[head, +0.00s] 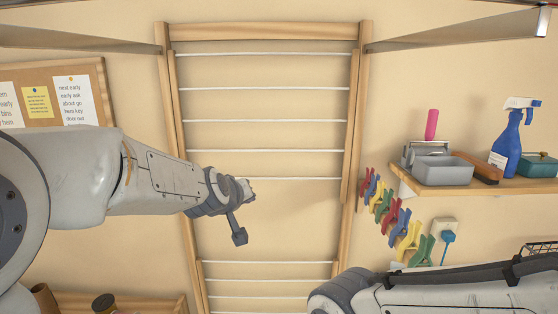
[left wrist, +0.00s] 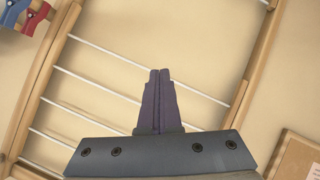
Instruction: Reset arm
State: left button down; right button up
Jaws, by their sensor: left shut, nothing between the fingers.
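My left arm reaches in from the left in the head view, with its gripper (head: 246,190) in front of a wooden drying rack (head: 364,100) on the wall. In the left wrist view the two dark fingers of the left gripper (left wrist: 160,74) lie side by side, shut, with nothing between them. The rack's white rods (left wrist: 92,107) show behind the fingers. Part of my right arm shows at the lower right of the head view, but its gripper is not visible.
A wooden shelf (head: 515,186) at the right holds a grey tray (head: 442,171) and a blue spray bottle (head: 508,140). Coloured clothespins (head: 396,217) hang below it. A corkboard (head: 50,74) with papers is at the left. Low on the left stands a dark-lidded jar (head: 104,303).

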pick_arm(q)
jog(key=s+a+f+m+g+y, duration=0.15)
jog(key=s+a+f+g, duration=0.4)
jog(key=s+f, duration=0.55)
jog(key=s+a+f+m+g+y, duration=0.1)
jog(key=s+a+f+m+g, duration=0.4)
jog(key=s+f, duration=0.6)
jog(key=s+d+r+m+g+h+b, duration=0.1)
jog(key=s+d+m+b, duration=0.4)
jog(key=s+d, duration=0.8)
jog(key=shift+s+r+b, duration=0.3)
jog(key=shift+s+b, duration=0.2)
jog(key=shift+s, duration=0.25)
